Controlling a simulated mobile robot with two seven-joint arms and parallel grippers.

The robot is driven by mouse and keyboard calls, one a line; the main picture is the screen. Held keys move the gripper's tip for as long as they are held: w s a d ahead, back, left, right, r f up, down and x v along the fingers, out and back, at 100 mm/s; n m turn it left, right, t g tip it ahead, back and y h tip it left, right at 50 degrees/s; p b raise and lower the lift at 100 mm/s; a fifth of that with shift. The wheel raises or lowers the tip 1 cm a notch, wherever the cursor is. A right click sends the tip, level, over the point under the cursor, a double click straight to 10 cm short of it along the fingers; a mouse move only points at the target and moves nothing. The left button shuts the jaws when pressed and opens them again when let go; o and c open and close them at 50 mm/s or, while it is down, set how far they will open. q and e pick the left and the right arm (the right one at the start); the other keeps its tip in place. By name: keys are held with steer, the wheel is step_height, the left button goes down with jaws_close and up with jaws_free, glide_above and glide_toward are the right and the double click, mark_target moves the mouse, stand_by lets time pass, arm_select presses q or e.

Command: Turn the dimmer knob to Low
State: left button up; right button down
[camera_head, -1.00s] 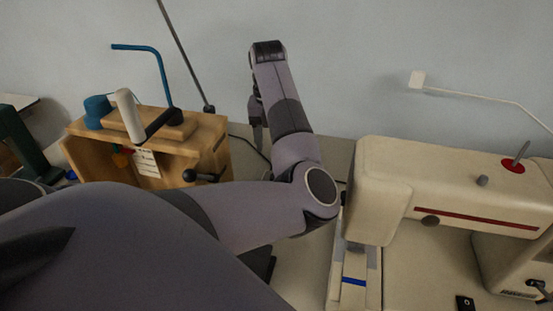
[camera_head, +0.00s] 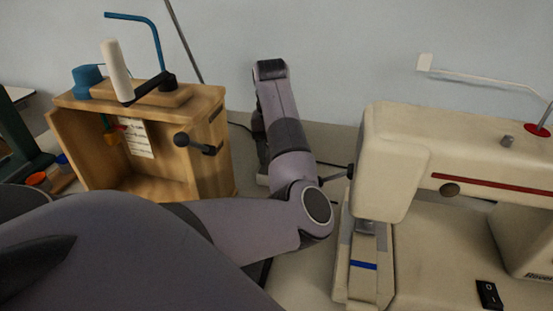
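I cannot make out the dimmer knob for certain. My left arm (camera_head: 289,150) comes in from the lower left, bends at a round joint and reaches up and back toward the wall. A narrow grey and dark part (camera_head: 261,145) shows along the left side of its far section and may belong to the hand; the fingertips are hidden. A pale low piece (camera_head: 263,181) shows on the table just below it, mostly covered by the arm. My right gripper is not in view.
A wooden box (camera_head: 214,165) with a white spool, blue spool and black handle stands left of the arm. A grey wall (camera_head: 330,50) is behind.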

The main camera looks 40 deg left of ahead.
arm_select(q)
steer(key=shift+c, duration=0.2)
steer(key=c, duration=1)
